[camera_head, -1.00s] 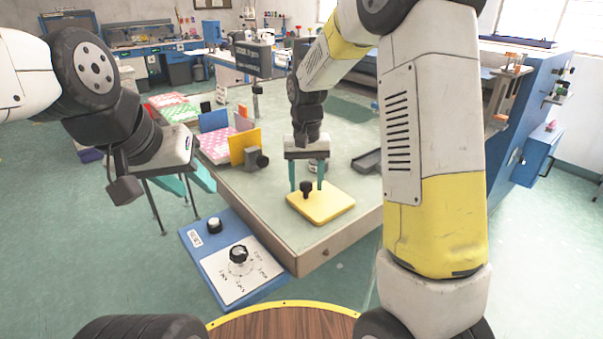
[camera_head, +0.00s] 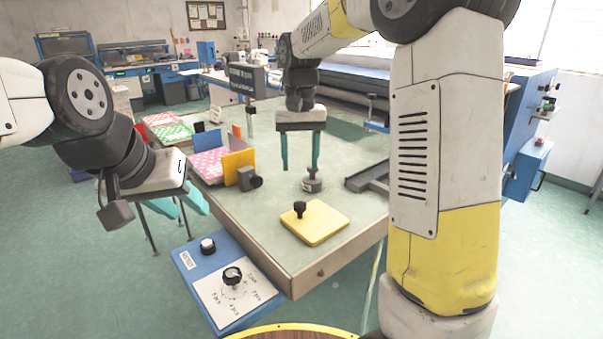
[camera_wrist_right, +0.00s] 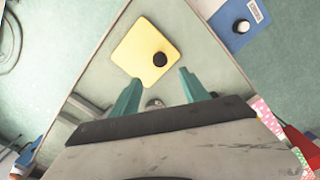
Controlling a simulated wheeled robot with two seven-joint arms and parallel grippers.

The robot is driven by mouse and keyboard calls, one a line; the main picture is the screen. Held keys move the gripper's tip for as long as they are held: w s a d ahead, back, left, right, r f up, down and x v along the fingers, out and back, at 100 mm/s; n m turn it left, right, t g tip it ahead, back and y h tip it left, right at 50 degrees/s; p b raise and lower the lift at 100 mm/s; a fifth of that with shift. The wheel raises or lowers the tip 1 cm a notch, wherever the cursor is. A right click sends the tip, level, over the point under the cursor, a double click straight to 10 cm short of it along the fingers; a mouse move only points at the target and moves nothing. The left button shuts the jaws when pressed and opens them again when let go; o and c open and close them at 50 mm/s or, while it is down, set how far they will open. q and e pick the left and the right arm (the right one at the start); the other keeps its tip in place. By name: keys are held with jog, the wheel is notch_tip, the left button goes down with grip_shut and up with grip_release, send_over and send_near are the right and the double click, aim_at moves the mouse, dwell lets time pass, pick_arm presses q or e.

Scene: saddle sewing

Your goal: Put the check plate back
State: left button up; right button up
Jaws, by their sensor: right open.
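The check plate, taken to be the yellow square plate (camera_head: 318,226) with a black knob, lies flat on the near corner of the pale green table (camera_head: 262,232). It also shows in the right wrist view (camera_wrist_right: 135,52), with its knob toward one side. My right gripper (camera_head: 300,168) is open and empty, pointing down above the table, behind and above the plate and clear of it. Its two teal fingers stand apart in the right wrist view (camera_wrist_right: 157,80). My left gripper (camera_head: 183,210) hangs left of the table with its teal fingers apart and nothing between them.
A small grey round piece (camera_head: 312,183) stands behind the plate. A dark grey tray (camera_head: 368,180) lies to the right. A yellow upright panel (camera_head: 238,163), a grey block (camera_head: 249,178) and pink patterned sheets (camera_head: 207,166) are at the left. A blue dial panel (camera_head: 215,270) adjoins the table's near left edge.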

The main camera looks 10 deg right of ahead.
jog(key=s+d+r+t+y, duration=0.1)
jog(key=s+d+t, duration=0.2)
jog(key=s, duration=0.8)
jog(key=s+d+r+t+y, duration=0.1)
jog(key=s+d+r+t, duration=0.1)
jog(key=s, duration=0.9)
jog(key=shift+d+n+t, duration=0.3)
jog(key=shift+d+t, duration=0.3)
jog(key=shift+d, duration=0.45)
